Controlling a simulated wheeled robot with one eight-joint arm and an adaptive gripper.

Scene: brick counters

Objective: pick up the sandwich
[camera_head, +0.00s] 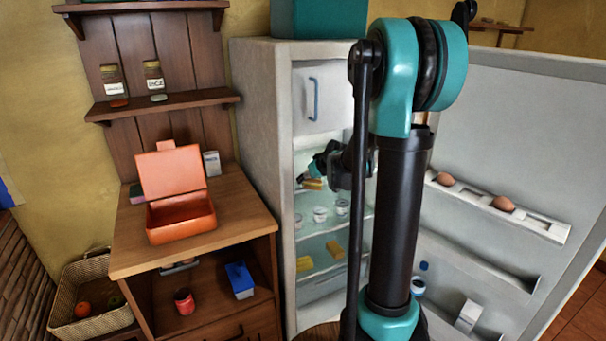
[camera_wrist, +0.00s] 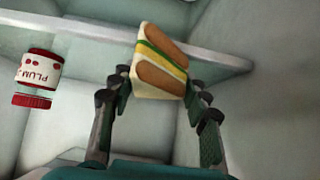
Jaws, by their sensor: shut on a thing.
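The sandwich (camera_wrist: 160,62) is a wedge with pale bread, brown faces and a green and yellow filling. In the wrist view it sits between the two fingers of my gripper (camera_wrist: 158,88), which is shut on it. In the head view my gripper (camera_head: 308,176) is inside the open fridge, at the upper shelf, with the small yellowish sandwich (camera_head: 313,185) at its fingertips. My arm hides part of the fridge interior. I cannot tell whether the sandwich still touches the shelf.
A plum jar (camera_wrist: 38,78) is left of the gripper in the wrist view. Small jars (camera_head: 320,214) and yellow pieces (camera_head: 334,249) sit on lower shelves. The open fridge door (camera_head: 520,130) holds eggs (camera_head: 503,204). An open orange box (camera_head: 181,220) stands on the wooden counter (camera_head: 245,225).

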